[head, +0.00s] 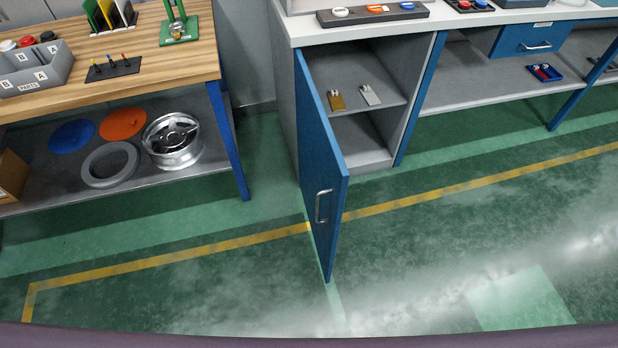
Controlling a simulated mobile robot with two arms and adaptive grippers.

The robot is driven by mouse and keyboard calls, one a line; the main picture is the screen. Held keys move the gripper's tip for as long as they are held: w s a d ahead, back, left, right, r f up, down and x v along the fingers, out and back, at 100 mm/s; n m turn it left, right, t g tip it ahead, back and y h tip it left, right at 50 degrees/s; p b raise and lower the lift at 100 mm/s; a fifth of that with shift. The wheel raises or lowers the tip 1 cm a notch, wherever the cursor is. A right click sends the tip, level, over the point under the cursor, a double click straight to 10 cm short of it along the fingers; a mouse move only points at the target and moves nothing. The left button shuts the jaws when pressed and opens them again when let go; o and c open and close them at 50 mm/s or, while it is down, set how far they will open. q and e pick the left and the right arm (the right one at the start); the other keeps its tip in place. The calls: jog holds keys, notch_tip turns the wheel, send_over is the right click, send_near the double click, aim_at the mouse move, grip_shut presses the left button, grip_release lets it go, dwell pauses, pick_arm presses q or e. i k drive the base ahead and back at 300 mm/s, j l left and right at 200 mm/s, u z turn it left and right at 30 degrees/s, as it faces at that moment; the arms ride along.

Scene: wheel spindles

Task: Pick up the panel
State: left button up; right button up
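Neither of my grippers shows in the head view. Upright thin panels stand in a black rack (128,21) at the back of the wooden bench, at the top left.
The wooden bench (150,60) also carries a grey parts bin (35,70), a black peg board (113,69) and a green stand (179,30). A wheel rim (172,140) lies on its lower shelf. A blue cabinet door (325,170) stands open. The green floor ahead is clear.

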aim_at(367, 91)
jog(key=i+l+u, duration=0.25)
jog(key=l, duration=0.4)
jog(key=i+l+u, duration=0.15)
jog(key=i+l, duration=0.15)
jog(key=i+l+u, duration=0.1)
jog(key=l, duration=0.3)
jog(key=i+l+u, duration=0.15)
jog(key=l, duration=0.2)
jog(key=i+l+u, duration=0.15)
jog(key=l, duration=0.25)
jog(key=i+l+u, duration=0.1)
jog(key=l, duration=0.3)
